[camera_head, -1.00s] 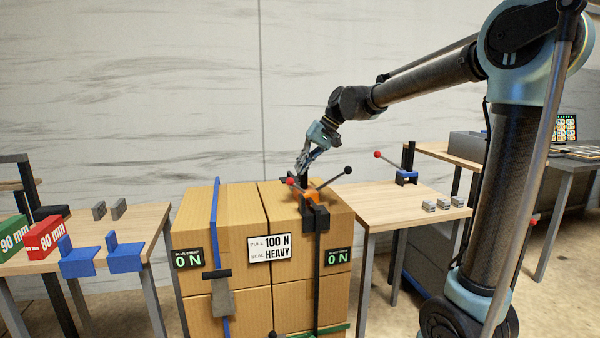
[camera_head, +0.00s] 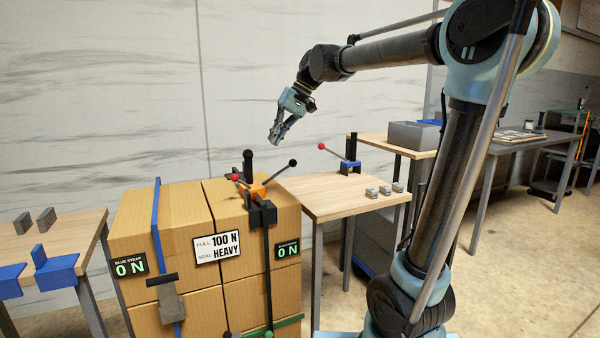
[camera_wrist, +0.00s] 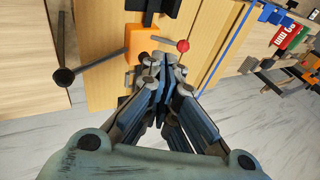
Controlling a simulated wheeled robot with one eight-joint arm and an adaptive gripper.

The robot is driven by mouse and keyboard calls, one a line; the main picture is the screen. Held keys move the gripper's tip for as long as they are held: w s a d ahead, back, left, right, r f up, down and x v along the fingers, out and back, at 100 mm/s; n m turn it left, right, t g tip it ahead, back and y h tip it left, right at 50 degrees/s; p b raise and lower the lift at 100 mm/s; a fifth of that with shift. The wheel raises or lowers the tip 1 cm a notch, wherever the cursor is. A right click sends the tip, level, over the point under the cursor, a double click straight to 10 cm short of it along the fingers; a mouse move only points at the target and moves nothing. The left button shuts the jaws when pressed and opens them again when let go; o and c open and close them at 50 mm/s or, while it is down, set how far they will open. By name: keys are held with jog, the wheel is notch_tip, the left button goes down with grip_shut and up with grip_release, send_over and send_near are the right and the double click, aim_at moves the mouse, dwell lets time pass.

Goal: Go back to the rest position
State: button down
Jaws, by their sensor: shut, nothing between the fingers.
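My gripper (camera_head: 275,138) is shut and empty. In the head view it hangs in the air above and a little right of the orange strapping tool (camera_head: 257,189), apart from it. In the wrist view my gripper (camera_wrist: 157,62) points toward the same tool, whose orange body (camera_wrist: 140,42) shows just beyond the fingertips. The tool sits on top of the stacked cardboard boxes (camera_head: 228,208). It has a black-knobbed lever (camera_head: 293,163) to the right, a red knob (camera_head: 233,177) to the left and an upright black handle (camera_head: 248,160).
A wooden table (camera_head: 330,203) with several small grey blocks and a blue stand with a red-knobbed lever (camera_head: 322,146) is right of the boxes. Another table (camera_head: 60,240) with blue brackets stands left. A blue strap (camera_head: 156,210) runs over the boxes. Air around my gripper is clear.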

jog(key=s+d+f+m+t+h, duration=0.1)
jog(key=s+d+f+h, duration=0.1)
jog(key=s+d+f, duration=0.5)
jog(key=s+d+f+m+t+h, duration=0.1)
jog(key=s+d+f, duration=0.6)
jog(key=d+f, duration=0.7)
jog(key=s+d+f+m+t+h, duration=0.1)
jog(key=s+d+f+m+h, duration=0.2)
jog(key=s+d+f, duration=0.5)
jog(key=d+f, duration=0.3)
jog(key=d, duration=0.1)
jog(key=shift+s, duration=0.1)
jog(key=shift+w+f, duration=0.15)
jog(key=shift+w, duration=0.3)
